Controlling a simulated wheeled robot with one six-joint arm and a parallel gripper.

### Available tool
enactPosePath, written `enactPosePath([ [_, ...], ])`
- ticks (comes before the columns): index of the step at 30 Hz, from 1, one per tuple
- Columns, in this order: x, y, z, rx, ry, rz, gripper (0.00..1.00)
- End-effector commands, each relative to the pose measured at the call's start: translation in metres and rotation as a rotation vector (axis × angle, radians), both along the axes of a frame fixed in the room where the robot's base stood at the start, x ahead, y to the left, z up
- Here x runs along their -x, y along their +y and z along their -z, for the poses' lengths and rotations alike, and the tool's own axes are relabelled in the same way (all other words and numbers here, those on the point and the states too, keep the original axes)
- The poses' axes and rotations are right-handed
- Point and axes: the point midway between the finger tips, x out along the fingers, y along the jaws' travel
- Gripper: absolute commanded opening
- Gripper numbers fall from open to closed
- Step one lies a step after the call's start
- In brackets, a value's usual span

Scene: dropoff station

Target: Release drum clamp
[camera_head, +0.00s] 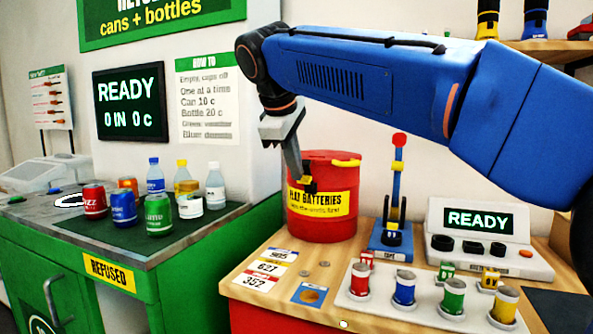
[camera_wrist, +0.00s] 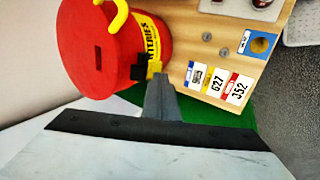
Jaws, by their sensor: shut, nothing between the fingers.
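A red battery drum (camera_head: 322,215) stands upright on the wooden table at the back left. Its yellow clamp lever (camera_head: 347,162) is at the right of the lid rim; it shows as a curved yellow bar in the wrist view (camera_wrist: 119,15). The lid, with a dark slot, also shows in the wrist view (camera_wrist: 85,50). My gripper (camera_head: 308,186) points down at the drum's front left, its black fingertips close to the side and label. In the wrist view my fingertips (camera_wrist: 147,70) are together and empty, apart from the lever. I cannot tell if they touch the drum.
A blue stand with a red-topped lever (camera_head: 397,190) is right of the drum, near a READY console (camera_head: 478,230). A white tray (camera_head: 430,318) holds several batteries in front. Number cards (camera_head: 265,270) lie at the table's left. Cans and bottles stand on the green counter (camera_head: 55,238).

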Motion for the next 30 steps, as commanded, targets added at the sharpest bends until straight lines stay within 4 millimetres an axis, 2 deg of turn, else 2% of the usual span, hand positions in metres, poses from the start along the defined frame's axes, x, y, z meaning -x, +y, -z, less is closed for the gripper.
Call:
enactPosePath([
  [6, -0.005, -0.002, 0.008, 0.0, 0.0, 0.0, 0.0],
  [30, 0.0, 0.0, 0.014, 0.027, -0.074, -0.002, 0.0],
])
